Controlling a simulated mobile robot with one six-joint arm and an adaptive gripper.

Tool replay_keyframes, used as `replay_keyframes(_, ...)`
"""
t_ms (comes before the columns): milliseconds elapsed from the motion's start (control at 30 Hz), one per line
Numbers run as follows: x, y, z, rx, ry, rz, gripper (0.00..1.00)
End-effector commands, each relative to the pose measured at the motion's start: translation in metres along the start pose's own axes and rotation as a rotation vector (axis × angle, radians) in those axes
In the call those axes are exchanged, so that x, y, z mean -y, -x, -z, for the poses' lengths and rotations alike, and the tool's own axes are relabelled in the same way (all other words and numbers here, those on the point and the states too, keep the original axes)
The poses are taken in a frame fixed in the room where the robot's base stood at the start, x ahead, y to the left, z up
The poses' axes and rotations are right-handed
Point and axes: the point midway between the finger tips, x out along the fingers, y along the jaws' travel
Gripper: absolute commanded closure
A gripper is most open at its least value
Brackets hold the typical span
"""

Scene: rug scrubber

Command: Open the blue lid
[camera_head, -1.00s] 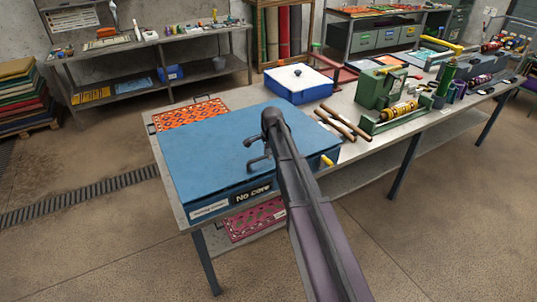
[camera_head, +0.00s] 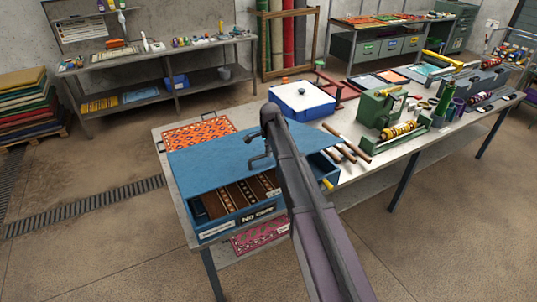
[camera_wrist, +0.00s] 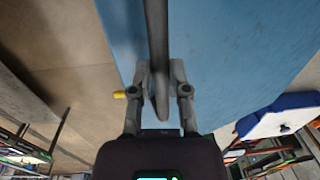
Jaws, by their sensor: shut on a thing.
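The blue lid (camera_head: 205,161) is raised at its front edge and tilted up toward the back. It tops a blue box (camera_head: 215,232) on the table, with a "No core" label on its front. Several brown patterned pieces (camera_head: 235,196) show inside through the gap. My gripper is shut on the lid's grey handle, a bar (camera_wrist: 157,35) that runs between the fingers (camera_wrist: 160,82) in the wrist view. In the head view my own arm hides part of the lid and box, and the grip itself is hard to make out.
The grey table (camera_head: 405,150) carries an orange patterned mat (camera_head: 198,133) behind the box. A white-and-blue box (camera_head: 302,101), brown rods (camera_head: 345,145) and a green machine (camera_head: 381,108) stand to the right. A yellow knob (camera_head: 327,184) juts from the box's right side.

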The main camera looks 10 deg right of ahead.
Motion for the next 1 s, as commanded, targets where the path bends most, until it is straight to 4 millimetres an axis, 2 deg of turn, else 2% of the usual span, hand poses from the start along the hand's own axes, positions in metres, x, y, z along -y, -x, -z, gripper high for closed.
replay_keyframes(33, 0.006, 0.013, 0.003, -0.007, -0.001, 0.002, 1.0)
replay_keyframes(500, 0.044, 0.066, -0.002, -0.006, 0.004, 0.005, 1.0)
replay_keyframes(800, 0.064, 0.089, -0.004, -0.004, 0.006, 0.006, 1.0)
replay_keyframes(1000, 0.071, 0.096, -0.005, -0.003, 0.006, 0.006, 1.0)
